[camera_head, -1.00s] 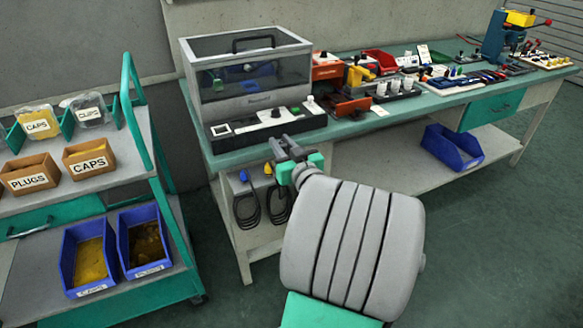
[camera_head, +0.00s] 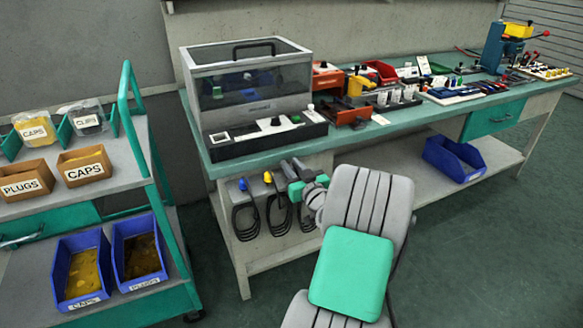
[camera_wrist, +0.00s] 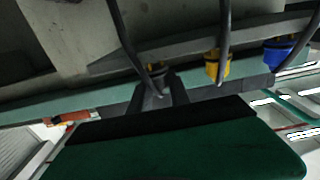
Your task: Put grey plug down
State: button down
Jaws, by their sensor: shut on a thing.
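My gripper (camera_head: 289,167) is at the front of the bench, just below the tabletop edge, right of the yellow plug (camera_head: 267,178). In the wrist view my gripper (camera_wrist: 160,92) is shut around the grey plug (camera_wrist: 153,76), a dark connector with a black cable running from it. The fingers hide part of this plug. In that view the yellow plug (camera_wrist: 216,66) and the blue plug (camera_wrist: 278,52) sit in a row beside it along a grey rail (camera_wrist: 180,46). Whether the grey plug is seated in the rail I cannot tell.
The bench (camera_head: 222,170) carries a clear-lidded test box (camera_head: 247,85) above my gripper. Black cable loops (camera_head: 243,218) hang below the plugs. A trolley (camera_head: 125,185) with bins stands at left. A blue bin (camera_head: 455,158) lies on the lower shelf.

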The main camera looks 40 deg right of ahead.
jog(key=c, duration=1.2)
grip_release()
jog(key=shift+f, duration=0.1)
